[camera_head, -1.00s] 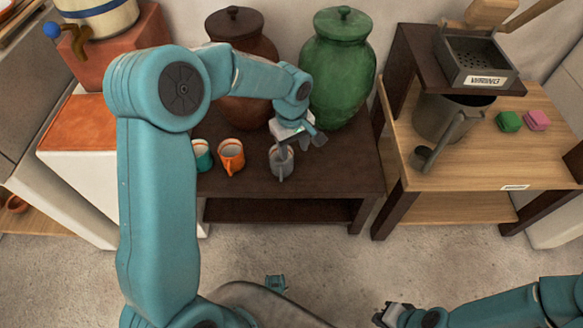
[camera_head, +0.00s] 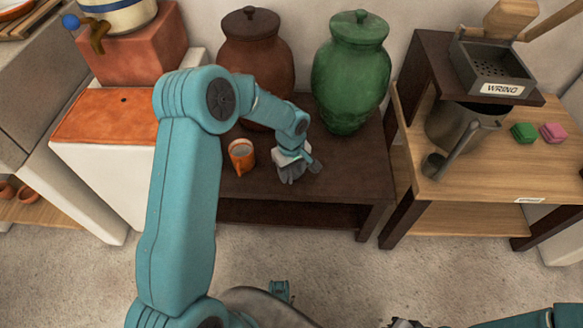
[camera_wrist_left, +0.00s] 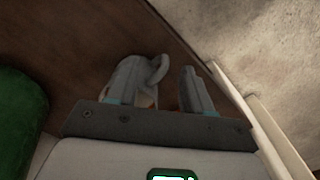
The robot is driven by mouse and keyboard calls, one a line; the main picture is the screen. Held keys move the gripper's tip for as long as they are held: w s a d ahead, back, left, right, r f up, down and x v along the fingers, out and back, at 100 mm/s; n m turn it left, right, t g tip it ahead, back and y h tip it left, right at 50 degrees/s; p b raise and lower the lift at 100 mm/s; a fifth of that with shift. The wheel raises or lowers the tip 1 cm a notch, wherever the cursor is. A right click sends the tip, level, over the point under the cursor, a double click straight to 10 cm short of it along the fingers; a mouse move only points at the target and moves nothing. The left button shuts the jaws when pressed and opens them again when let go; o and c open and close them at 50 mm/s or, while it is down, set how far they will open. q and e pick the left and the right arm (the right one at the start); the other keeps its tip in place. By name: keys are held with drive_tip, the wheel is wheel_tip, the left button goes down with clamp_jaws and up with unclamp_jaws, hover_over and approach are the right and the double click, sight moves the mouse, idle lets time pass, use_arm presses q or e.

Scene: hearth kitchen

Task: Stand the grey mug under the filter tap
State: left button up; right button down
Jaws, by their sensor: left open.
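The grey mug (camera_head: 287,175) stands on the dark low table (camera_head: 345,185), largely covered by my left gripper. My left gripper (camera_head: 300,168) is open, low over the table, with its fingers close around or beside the mug. In the left wrist view the grey mug (camera_wrist_left: 157,70) shows its looped handle between the open fingers; whether they touch it I cannot tell. The filter tap (camera_head: 98,38), brown with a blue knob, is on the white blue-banded vessel (camera_head: 125,18) at the upper left. My right gripper (camera_head: 404,323) is barely in view at the bottom edge.
An orange mug (camera_head: 241,155) stands just left of my left gripper. A brown lidded jar (camera_head: 255,60) and a green lidded jar (camera_head: 350,75) stand behind. A red block (camera_head: 135,58) supports the vessel. A wooden table (camera_head: 470,175) with a pot is at the right.

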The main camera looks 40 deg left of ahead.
use_arm(q)
wheel_tip(320, 180, down, 5)
drive_tip(key=shift+r+b, duration=0.1)
drive_tip(key=shift+b, duration=0.55)
clamp_jaws()
drive_tip(key=shift+r, duration=0.1)
drive_tip(key=shift+r, duration=0.1)
